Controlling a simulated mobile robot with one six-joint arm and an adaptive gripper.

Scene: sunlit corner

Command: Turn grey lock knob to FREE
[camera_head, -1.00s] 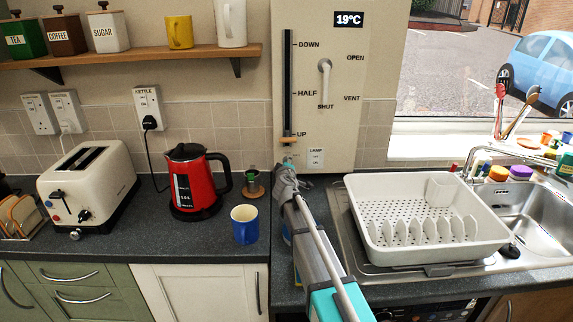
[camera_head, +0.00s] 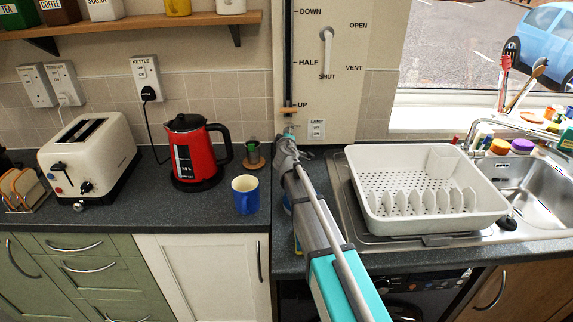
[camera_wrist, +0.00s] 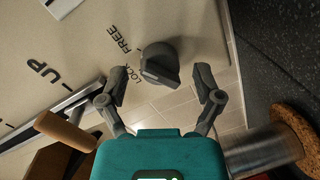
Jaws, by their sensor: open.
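The grey lock knob (camera_wrist: 160,62) is on the cream wall panel in the wrist view, with the printed words FREE (camera_wrist: 119,39) and LOCK (camera_wrist: 131,74) to its left. The knob has a raised grip bar; I cannot tell surely which word it points to. My gripper (camera_wrist: 162,83) is open, its two dark fingers on either side of the knob and apart from it. In the head view my gripper (camera_head: 287,138) is at the panel's lower edge, and the knob is hidden or too small to make out.
A wooden slider handle (camera_head: 289,111) sits at UP on the panel's slot. A lamp switch (camera_head: 317,128) is to its right. A red kettle (camera_head: 188,155), blue mug (camera_head: 245,195) and white dish rack (camera_head: 425,222) stand on either side.

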